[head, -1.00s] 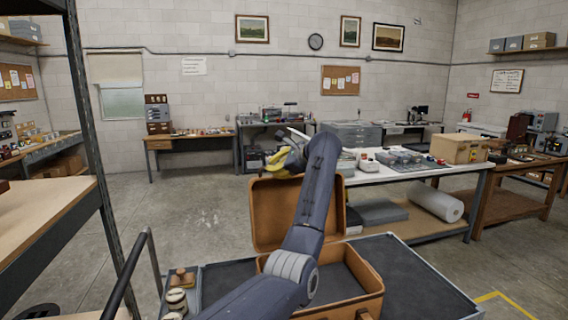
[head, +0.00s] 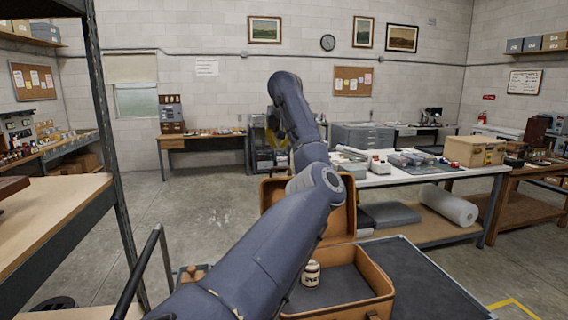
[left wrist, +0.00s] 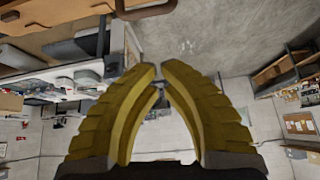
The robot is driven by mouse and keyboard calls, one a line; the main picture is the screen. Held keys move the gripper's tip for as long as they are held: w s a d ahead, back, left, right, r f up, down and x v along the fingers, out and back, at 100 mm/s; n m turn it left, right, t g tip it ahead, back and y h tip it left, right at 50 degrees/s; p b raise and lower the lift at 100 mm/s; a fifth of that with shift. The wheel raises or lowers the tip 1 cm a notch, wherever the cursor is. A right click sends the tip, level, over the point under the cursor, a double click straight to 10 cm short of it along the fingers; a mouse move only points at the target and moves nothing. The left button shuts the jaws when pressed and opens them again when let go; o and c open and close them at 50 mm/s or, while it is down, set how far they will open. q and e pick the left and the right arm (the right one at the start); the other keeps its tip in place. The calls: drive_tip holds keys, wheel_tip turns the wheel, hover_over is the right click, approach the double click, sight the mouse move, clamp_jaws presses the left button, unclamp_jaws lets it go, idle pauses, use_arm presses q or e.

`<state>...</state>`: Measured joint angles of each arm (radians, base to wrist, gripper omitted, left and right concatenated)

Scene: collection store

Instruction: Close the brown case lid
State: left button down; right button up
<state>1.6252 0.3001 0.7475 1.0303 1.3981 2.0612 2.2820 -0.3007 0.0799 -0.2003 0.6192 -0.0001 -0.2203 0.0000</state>
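The brown case stands open on a dark-topped cart (head: 432,287). Its lid (head: 342,221) stands up at the back, partly hidden behind my left arm. The case's lower part (head: 381,284) has a dark lining and holds a small cream jar (head: 310,274). My left gripper (head: 268,158) is beyond and above the lid, mostly hidden by my arm. In the left wrist view its yellow fingers (left wrist: 158,65) meet or nearly meet at the tips, with nothing between them. A brown curved edge, perhaps part of the case, shows at the top of that view. My right gripper is not in view.
A white-topped workbench (head: 425,178) with boxes and tools stands behind the case to the right. A metal shelf rack (head: 108,150) and a black cart handle (head: 150,262) are on the left. Open floor (head: 200,210) lies behind the cart.

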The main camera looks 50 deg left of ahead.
use_arm(q)
wheel_tip(320, 180, down, 8)
drive_tip(key=a, duration=0.1)
drive_tip(key=shift+w+a+n, duration=0.25)
drive_tip(key=shift+w+n, duration=0.05)
drive_tip(key=shift+w, duration=0.15)
idle(0.7)
idle(0.5)
